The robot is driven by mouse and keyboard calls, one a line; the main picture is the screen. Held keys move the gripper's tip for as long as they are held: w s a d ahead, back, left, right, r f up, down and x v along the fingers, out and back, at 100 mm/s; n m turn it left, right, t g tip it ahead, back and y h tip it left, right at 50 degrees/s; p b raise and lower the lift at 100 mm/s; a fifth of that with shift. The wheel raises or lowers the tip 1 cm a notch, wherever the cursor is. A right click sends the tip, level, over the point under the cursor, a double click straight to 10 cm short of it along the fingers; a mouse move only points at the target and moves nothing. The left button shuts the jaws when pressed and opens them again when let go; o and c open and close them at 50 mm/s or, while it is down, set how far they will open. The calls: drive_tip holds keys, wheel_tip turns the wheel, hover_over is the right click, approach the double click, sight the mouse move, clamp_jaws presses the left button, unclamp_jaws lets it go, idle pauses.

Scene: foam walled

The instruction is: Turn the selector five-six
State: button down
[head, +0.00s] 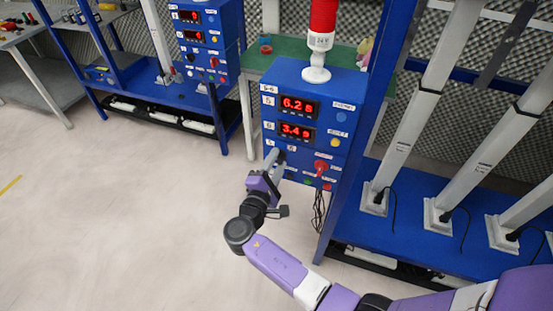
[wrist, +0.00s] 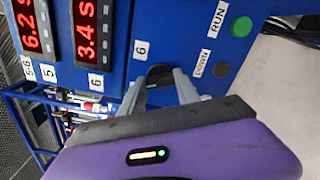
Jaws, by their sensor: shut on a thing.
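The blue control box (head: 281,75) carries the label "5-6" and two red displays reading 6.2 s and 3.4 s. Its selector is a dark knob (wrist: 160,74) at the lower left of the panel, with a "6" label beside it in the wrist view. My gripper (head: 276,160) reaches the panel there from the front. In the wrist view its two grey fingers (wrist: 160,88) stand on either side of the knob and are shut on it. The fingers partly hide the knob, and I cannot make out its pointer.
A red switch (head: 321,167) sits right of the selector, with a green RUN button (wrist: 241,27) and a DOWN button (wrist: 221,69) near it. A red beacon (head: 322,20) tops the box. A second blue box (head: 213,12) stands behind left. The floor at left is clear.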

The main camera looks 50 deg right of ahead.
drive_tip(key=shift+a+n, duration=0.1)
drive_tip(key=shift+n, duration=0.4)
drive_tip(key=c, duration=0.9)
unclamp_jaws()
drive_tip(key=shift+b+v, duration=0.45)
drive_tip(key=shift+v, duration=3.4)
